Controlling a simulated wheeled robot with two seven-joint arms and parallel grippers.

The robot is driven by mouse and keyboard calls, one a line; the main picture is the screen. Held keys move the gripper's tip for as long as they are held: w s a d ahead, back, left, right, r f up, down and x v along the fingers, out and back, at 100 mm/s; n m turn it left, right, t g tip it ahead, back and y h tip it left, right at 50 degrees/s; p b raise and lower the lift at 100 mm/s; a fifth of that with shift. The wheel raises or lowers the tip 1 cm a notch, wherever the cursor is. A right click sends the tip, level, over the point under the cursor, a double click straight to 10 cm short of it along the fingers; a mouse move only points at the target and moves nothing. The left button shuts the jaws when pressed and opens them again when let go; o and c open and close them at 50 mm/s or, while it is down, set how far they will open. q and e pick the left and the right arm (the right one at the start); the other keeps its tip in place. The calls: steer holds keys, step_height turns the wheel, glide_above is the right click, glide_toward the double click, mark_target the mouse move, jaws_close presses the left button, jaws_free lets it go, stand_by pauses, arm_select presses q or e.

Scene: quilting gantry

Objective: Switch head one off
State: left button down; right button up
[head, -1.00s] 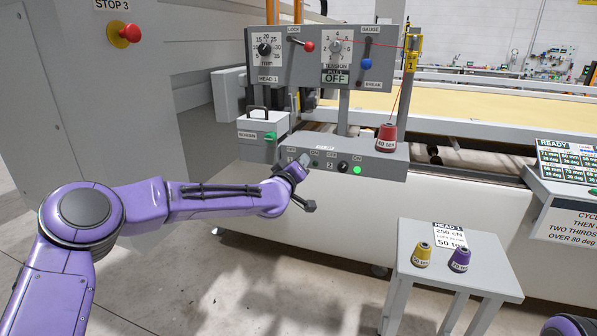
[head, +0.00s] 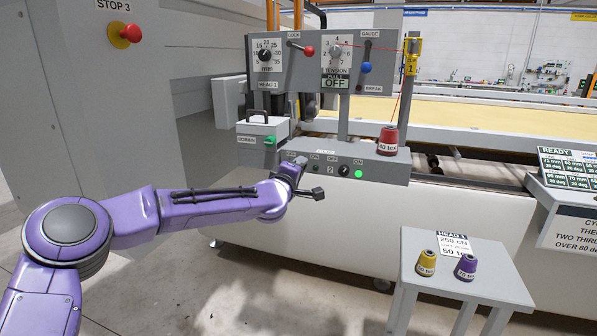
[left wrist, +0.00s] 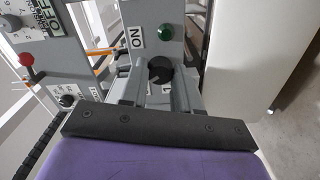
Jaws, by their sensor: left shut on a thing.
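The switch box (head: 374,166) is a grey ledge on the machine with two rotary switches. My left gripper (head: 295,168) is at its left end, shut on the black knob of switch 1. In the left wrist view the knob (left wrist: 160,70) sits between my fingertips (left wrist: 160,82), with a "1" label beside it. An "ON" label (left wrist: 136,38) and a dull green lamp (left wrist: 165,33) are beyond it. In the head view my gripper mostly hides this knob, and its lamp (head: 316,168) looks dark. Switch 2's knob (head: 343,170) is free, with a bright green lamp (head: 358,174).
A red thread cone (head: 388,141) stands on the box's right end. The bobbin case (head: 262,134) is behind my gripper. The head 1 panel (head: 320,65) with dials and levers is above. A small table (head: 470,285) with yellow and purple cones stands in front right.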

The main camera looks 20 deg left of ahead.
stand_by(0.3)
arm_select(q)
steer(key=c, duration=0.8)
jaws_free()
steer(key=s, duration=0.3)
steer(key=s+b, duration=0.1)
steer(key=s, duration=0.3)
steer(key=s+b, duration=0.1)
steer(key=s, duration=0.2)
steer(key=shift+s+a, duration=0.25)
steer(key=shift+s, duration=0.05)
